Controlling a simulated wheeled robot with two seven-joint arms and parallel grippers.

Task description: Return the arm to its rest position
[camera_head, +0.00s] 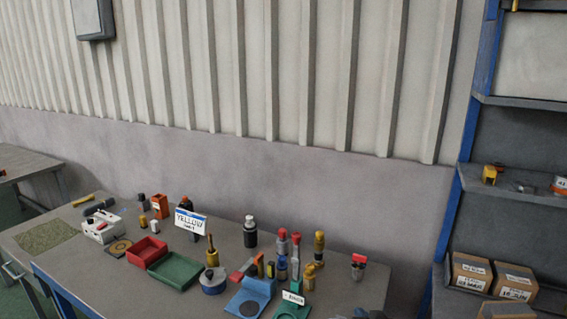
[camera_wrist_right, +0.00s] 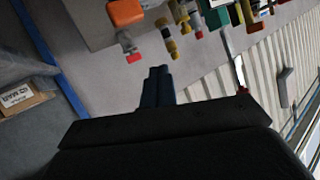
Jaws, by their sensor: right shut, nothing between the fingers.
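My right gripper (camera_wrist_right: 158,72) shows in the right wrist view with its two dark fingers together and nothing between them. It is apart from the bench objects, which appear beyond its fingertips. In the head view only a small dark piece at the bottom edge (camera_head: 368,314) seems to be part of it. My left gripper is in neither view. The grey workbench (camera_head: 335,272) spans the lower part of the head view.
A blue-framed shelf (camera_head: 452,215) with cardboard boxes (camera_head: 470,272) stands at right.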

